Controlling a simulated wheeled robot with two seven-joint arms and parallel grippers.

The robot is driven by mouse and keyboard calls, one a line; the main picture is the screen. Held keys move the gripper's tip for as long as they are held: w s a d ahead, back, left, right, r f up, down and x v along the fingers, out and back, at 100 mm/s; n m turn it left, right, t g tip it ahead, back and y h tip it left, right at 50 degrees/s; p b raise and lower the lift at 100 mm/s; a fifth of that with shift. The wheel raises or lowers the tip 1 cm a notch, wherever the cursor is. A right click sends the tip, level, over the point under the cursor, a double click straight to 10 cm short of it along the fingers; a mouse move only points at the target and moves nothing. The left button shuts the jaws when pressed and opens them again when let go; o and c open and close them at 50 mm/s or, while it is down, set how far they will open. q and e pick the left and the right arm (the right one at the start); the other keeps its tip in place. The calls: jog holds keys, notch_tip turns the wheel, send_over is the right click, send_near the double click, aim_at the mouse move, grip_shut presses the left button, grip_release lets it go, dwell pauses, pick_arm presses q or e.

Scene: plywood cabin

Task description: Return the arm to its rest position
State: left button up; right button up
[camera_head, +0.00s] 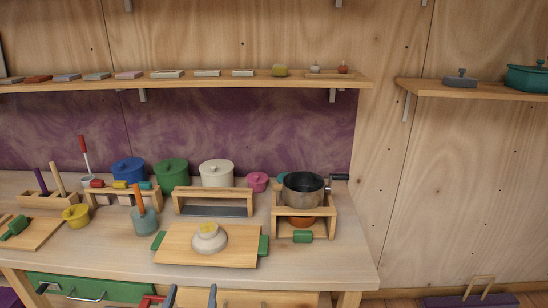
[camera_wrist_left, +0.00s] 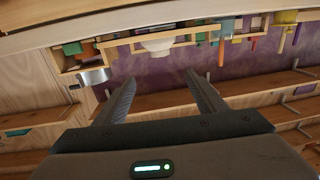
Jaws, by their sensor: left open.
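My left gripper (camera_head: 191,296) shows at the bottom edge of the head view, in front of the counter's front edge. Only its two dark finger ends show there, apart from each other. In the left wrist view, which looks upside down, my left gripper (camera_wrist_left: 159,80) is open, with nothing between its fingers. The rest of the left arm is out of the head view. My right gripper is in neither view.
The counter holds a cutting board (camera_head: 180,251) with a pale domed thing (camera_head: 209,241), a metal pot (camera_head: 302,197) on a wooden stand, and several lidded pots. A long shelf (camera_head: 200,83) runs above. A green drawer (camera_head: 90,289) is below. The counter's right front is clear.

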pick_arm(q)
jog(key=s+d+f+m+g+h, duration=0.1)
jog(key=s+f+g, duration=0.1)
jog(key=f, duration=1)
jog(key=s+d+f+m+g, duration=0.1)
jog(key=s+d+f+g, duration=0.15)
jog(key=f, duration=0.95)
jog(key=s+d+f+g+h, duration=0.1)
jog(key=s+f+g, duration=0.1)
jog(key=f, duration=1.1)
jog(key=s+a+f+g, duration=0.3)
jog(key=s+f, duration=0.9)
jog(key=s, duration=0.1)
jog(key=s+a+f+m+g, duration=0.1)
jog(key=s+a+f+g, duration=0.2)
jog(key=s+f, duration=1)
jog(key=shift+s+g, duration=0.35)
jog(key=shift+s, duration=0.35)
jog(key=shift+a, duration=0.1)
